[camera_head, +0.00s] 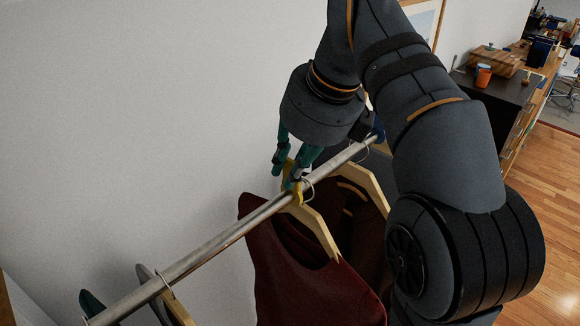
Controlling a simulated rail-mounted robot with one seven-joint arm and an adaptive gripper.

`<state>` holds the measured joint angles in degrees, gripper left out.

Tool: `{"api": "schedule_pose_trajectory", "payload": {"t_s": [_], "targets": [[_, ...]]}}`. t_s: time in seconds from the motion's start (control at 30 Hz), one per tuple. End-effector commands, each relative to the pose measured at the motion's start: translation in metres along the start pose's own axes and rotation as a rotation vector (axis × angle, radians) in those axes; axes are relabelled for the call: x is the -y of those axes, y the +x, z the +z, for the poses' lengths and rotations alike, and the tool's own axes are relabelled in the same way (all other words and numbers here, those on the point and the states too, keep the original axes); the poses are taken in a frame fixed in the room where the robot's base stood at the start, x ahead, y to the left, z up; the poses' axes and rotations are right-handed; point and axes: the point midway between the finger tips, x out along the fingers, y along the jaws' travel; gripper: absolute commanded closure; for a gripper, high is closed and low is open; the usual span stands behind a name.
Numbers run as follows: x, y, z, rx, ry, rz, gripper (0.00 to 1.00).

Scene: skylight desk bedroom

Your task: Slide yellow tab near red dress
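The yellow tab (298,194) sits on the metal clothes rail (225,237), beside the hook of a wooden hanger. The dark red dress (290,258) hangs from that hanger, just below the tab. My gripper (287,173) reaches down to the rail from above, with its teal fingers at the tab. The fingertips stand a little apart, and a bit of yellow shows between them. The near finger partly covers the tab. I cannot tell whether the fingers press on it.
Another dark garment on a wooden hanger (366,180) hangs behind the dress. A blue piece (378,131) is on the rail's far end. More hangers (160,296) hang at the lower left. Most of the rail between is clear. A white wall stands behind.

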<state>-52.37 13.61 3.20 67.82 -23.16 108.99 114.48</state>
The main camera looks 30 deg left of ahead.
Motion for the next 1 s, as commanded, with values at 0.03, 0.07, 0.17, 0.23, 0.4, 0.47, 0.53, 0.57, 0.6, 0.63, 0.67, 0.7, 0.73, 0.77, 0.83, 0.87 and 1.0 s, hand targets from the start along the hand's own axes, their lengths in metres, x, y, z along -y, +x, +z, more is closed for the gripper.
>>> {"api": "schedule_pose_trajectory", "payload": {"t_s": [0.03,0.07,0.17,0.23,0.4,0.47,0.53,0.57,0.6,0.63,0.67,0.7,0.73,0.77,0.83,0.87,1.0], "targets": [[0.0,0.0,0.0,0.0,0.0,0.0,0.79],[0.0,0.0,0.0,0.0,0.0,0.0,0.78],[0.0,0.0,0.0,-0.001,0.0,0.0,0.72],[0.0,0.0,0.0,-0.001,0.001,0.0,0.68],[0.0,0.0,0.0,-0.001,0.001,0.0,0.67],[0.0,0.0,0.0,-0.001,0.001,0.0,0.67],[0.0,-0.001,0.0,-0.001,0.001,-0.001,0.67],[0.0,-0.001,0.0,-0.001,0.001,-0.001,0.67],[0.001,-0.003,0.0,0.0,0.001,-0.001,0.67],[0.001,-0.005,0.0,0.0,0.001,-0.001,0.67],[0.001,-0.008,0.0,0.0,0.001,-0.002,0.67],[0.001,-0.012,0.001,0.001,0.0,-0.003,0.67],[0.001,-0.016,0.001,0.001,0.0,-0.002,0.67],[0.001,-0.021,0.001,0.002,0.001,-0.003,0.67],[0.002,-0.031,0.001,0.002,0.001,-0.004,0.67],[0.002,-0.035,0.001,0.001,0.0,-0.004,0.67],[0.001,-0.053,0.001,0.0,0.0,-0.003,0.67]]}}
